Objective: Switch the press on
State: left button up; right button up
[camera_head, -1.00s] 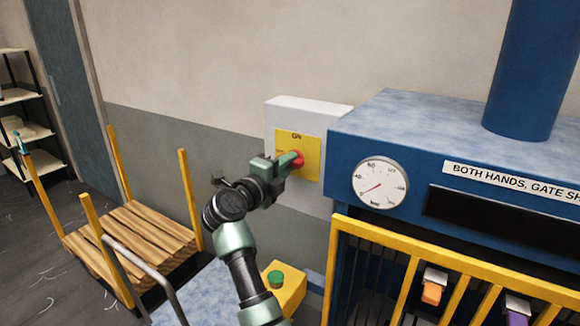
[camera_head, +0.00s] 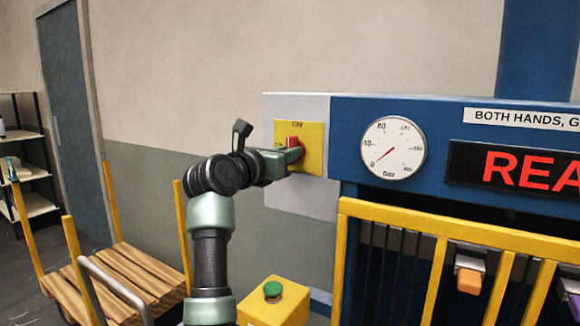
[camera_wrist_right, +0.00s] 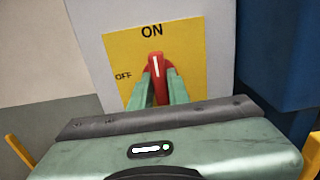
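The red rotary switch handle (camera_head: 293,142) sits on a yellow plate (camera_head: 313,160) on a light grey box at the left side of the blue press (camera_head: 345,140). In the right wrist view the handle (camera_wrist_right: 156,70) stands upright, its white mark towards ON and away from OFF at the left. My right gripper (camera_wrist_right: 158,88) has its green fingers on both sides of the handle, closed around it. In the head view the right gripper (camera_head: 293,155) reaches the switch from the left. The press display (camera_head: 520,165) is lit with red letters, cut off after "REA". My left gripper is not in view.
A pressure gauge (camera_head: 393,148) is right of the switch. A yellow barred gate (camera_head: 440,226) fronts the press. A yellow box (camera_head: 285,305) with a green button stands below the switch. A wooden-slatted cart (camera_head: 135,275) with yellow posts is at the left.

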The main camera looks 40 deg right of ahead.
jog(key=o, duration=0.4)
jog(key=shift+c, duration=0.2)
